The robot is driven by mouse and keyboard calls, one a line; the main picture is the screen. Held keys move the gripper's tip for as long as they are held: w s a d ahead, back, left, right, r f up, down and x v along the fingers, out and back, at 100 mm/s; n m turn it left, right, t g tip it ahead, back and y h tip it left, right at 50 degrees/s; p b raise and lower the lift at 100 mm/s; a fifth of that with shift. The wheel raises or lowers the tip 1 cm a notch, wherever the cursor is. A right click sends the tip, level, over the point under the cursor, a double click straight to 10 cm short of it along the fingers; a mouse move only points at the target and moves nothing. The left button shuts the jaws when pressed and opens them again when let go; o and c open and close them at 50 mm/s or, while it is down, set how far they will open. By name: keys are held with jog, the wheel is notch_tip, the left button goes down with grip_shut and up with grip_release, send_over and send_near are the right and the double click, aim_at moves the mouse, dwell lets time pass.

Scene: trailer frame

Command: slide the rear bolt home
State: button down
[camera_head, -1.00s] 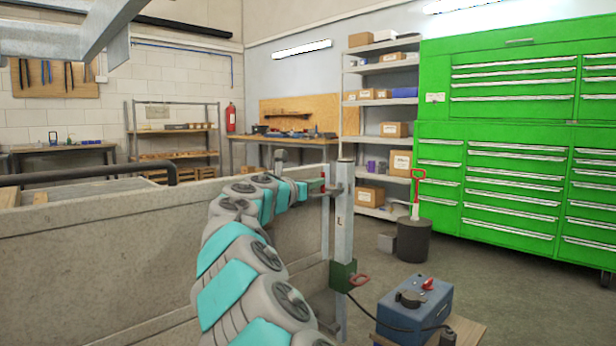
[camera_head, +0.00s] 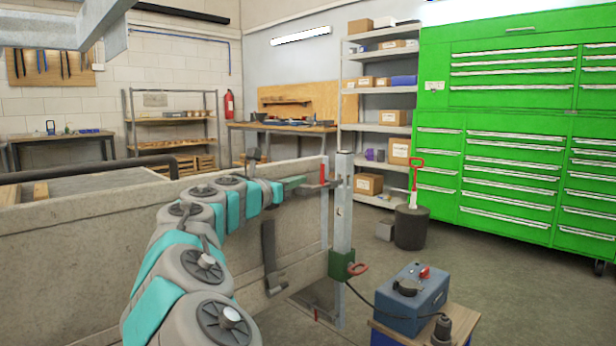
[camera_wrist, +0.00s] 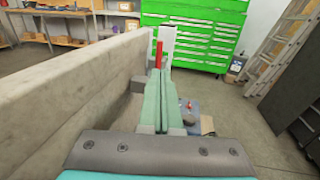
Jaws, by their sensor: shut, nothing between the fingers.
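A bolt with an upright red handle (camera_head: 323,171) sits at the top corner of the grey side panel, beside the upright metal post (camera_head: 343,215). The red handle also shows in the wrist view (camera_wrist: 158,54), just beyond my fingertips. My gripper (camera_head: 302,182) is shut and empty, its green fingers pointing along the panel top toward the handle. The fingers show side by side in the wrist view (camera_wrist: 161,74). I cannot tell whether they touch the handle.
The grey panel (camera_head: 80,245) runs along my left. A dark lever (camera_head: 270,255) hangs on it. A blue box (camera_head: 412,292) with a cable stands on a small stand at right. A black bin (camera_head: 411,228) and green cabinets (camera_head: 500,150) are behind.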

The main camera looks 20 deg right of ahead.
jog(key=shift+v, duration=2.6)
